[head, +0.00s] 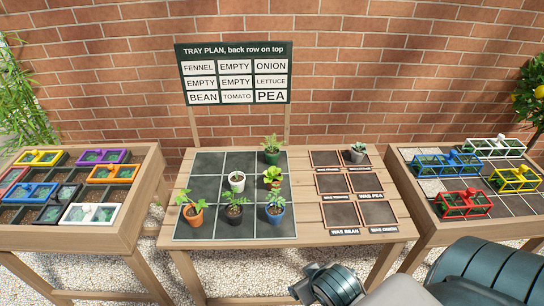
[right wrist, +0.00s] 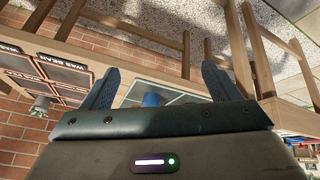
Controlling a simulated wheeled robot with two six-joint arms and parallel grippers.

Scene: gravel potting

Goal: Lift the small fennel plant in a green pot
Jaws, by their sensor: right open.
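The small plant in a green pot (head: 272,157) has fine green leaves and stands upright in the back right cell of the dark tray mat (head: 208,164). My right gripper (right wrist: 160,75) is open and empty, its two fingers apart in the right wrist view. In the head view my right arm's end (head: 325,284) is low at the bottom, in front of the middle table and well apart from the green pot. I cannot make out the green pot in the right wrist view. My left gripper is in neither view.
On the mat stand a white pot (head: 237,187), a lettuce (head: 272,175), an orange pot (head: 194,217), a dark pot (head: 234,216) and a blue pot (head: 275,214). Right of it are labelled slots, one holding a grey pot (head: 357,156). A sign (head: 234,50) stands behind. Side tables hold coloured frames.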

